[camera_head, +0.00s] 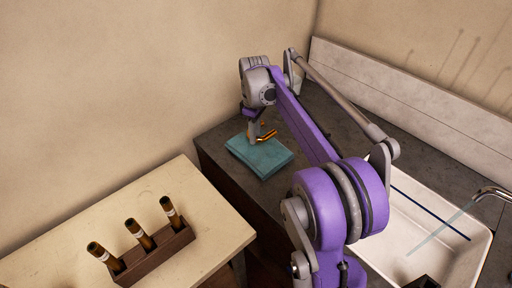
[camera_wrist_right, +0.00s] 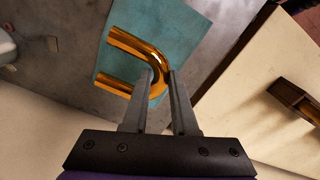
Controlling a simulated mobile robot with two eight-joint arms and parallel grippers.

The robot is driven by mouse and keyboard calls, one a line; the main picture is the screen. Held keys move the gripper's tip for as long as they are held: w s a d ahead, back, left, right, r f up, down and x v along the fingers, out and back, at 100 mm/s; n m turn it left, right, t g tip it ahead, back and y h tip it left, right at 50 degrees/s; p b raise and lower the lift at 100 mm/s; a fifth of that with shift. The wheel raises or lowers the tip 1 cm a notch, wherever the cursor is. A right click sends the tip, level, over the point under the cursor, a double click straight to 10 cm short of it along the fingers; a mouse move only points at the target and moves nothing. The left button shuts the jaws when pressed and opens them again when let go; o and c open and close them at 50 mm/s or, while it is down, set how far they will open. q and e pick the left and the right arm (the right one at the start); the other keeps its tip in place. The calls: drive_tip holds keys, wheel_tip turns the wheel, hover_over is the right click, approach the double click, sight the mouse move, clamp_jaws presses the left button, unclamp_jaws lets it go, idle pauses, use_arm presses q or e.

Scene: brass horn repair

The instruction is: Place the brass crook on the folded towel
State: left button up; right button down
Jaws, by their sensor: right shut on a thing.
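The brass crook (camera_wrist_right: 138,50) is a shiny U-shaped tube between the fingers of my right gripper (camera_wrist_right: 160,78). It also shows in the head view (camera_head: 267,136) as a small orange piece by the right fingertips (camera_head: 254,143). The right gripper is shut on the crook. The folded towel (camera_head: 262,163) is teal and lies on the dark counter, directly below the crook. The towel also shows behind the crook in the right wrist view (camera_wrist_right: 190,40). I cannot tell whether the crook touches the towel. My left gripper is not in view.
A cream table (camera_head: 60,240) stands at the left with a wooden rack (camera_head: 160,256) holding several brown cork-like tubes. A white sink (camera_head: 455,262) with a tap (camera_head: 490,192) is at the right. The dark counter (camera_head: 215,150) is bare around the towel. A wall rises behind.

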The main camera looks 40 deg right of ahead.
sight(255, 153)
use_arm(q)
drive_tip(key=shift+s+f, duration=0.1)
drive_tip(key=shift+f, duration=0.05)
use_arm(e)
drive_tip(key=shift+f, duration=2.7)
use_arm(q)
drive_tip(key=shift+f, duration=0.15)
use_arm(e)
drive_tip(key=shift+f, duration=0.2)
drive_tip(key=c, duration=0.7)
unclamp_jaws()
drive_tip(key=shift+r, duration=0.1)
drive_tip(key=shift+r, duration=0.1)
